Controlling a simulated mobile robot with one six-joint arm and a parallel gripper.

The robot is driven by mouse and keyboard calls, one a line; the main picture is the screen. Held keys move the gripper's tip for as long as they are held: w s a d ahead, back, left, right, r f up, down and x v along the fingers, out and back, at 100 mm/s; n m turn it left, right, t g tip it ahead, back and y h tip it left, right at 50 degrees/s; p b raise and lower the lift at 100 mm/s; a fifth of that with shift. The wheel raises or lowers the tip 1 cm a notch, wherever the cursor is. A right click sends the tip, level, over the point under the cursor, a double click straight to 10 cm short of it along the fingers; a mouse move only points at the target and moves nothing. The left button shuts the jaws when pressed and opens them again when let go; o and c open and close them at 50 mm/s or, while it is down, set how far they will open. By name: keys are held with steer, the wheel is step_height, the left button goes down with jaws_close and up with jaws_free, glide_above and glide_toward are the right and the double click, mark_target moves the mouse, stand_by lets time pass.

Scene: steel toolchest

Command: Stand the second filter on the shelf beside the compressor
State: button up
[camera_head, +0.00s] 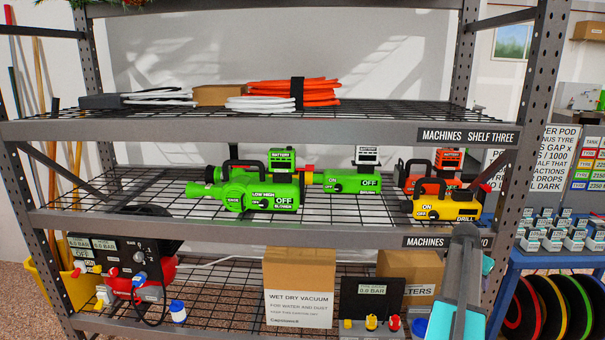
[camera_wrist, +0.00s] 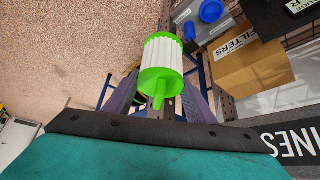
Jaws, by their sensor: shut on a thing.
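In the wrist view my gripper (camera_wrist: 160,92) is shut on a filter (camera_wrist: 163,55) with a white pleated body, green end caps and a green stem pointing towards the wrist. The filter is in the air, with the floor behind it. In the head view my arm is at the lower right, and the filter and fingertips do not show. The compressor (camera_head: 155,277), red with a black gauge panel, stands at the left of the lowest shelf (camera_head: 225,318).
A wet dry vacuum box (camera_head: 299,285), a black gauge unit (camera_head: 372,298) and a filters box (camera_head: 408,270) fill the lowest shelf's right part. Wire shelf shows between compressor and vacuum box. The shelf above (camera_head: 330,218) holds green and yellow machines. A steel upright (camera_head: 522,120) bounds the right.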

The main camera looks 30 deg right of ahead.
steer(key=w+a+r+n+t+y, duration=0.1)
steer(key=w+a+r+n, duration=0.15)
steer(key=w+a, duration=0.7)
steer(key=w+a+r+n+t, duration=0.25)
steer(key=w+a, duration=0.45)
steer(key=a, duration=0.6)
steer(key=w+a+r+n+t+y, duration=0.15)
steer(key=w+a+n, duration=0.25)
steer(key=w+a, duration=0.6)
steer(key=a+r+n+y, duration=0.1)
steer(key=a+n, duration=0.2)
steer(key=a, duration=1)
steer(key=w+a+r+n+t+y, duration=0.1)
steer(key=a+r+n, duration=0.1)
steer(key=a, duration=1.1)
steer(key=a+r+n+y, duration=0.2)
steer(key=a+n, duration=0.1)
steer(key=a, duration=1.1)
steer(key=shift+w+r+n, duration=0.15)
steer(key=shift+w+n, duration=0.15)
steer(key=shift+w, duration=0.1)
step_height(320, 180, down, 15)
steer(key=w, duration=0.2)
steer(key=shift+f, duration=0.2)
steer(key=shift+s, duration=0.1)
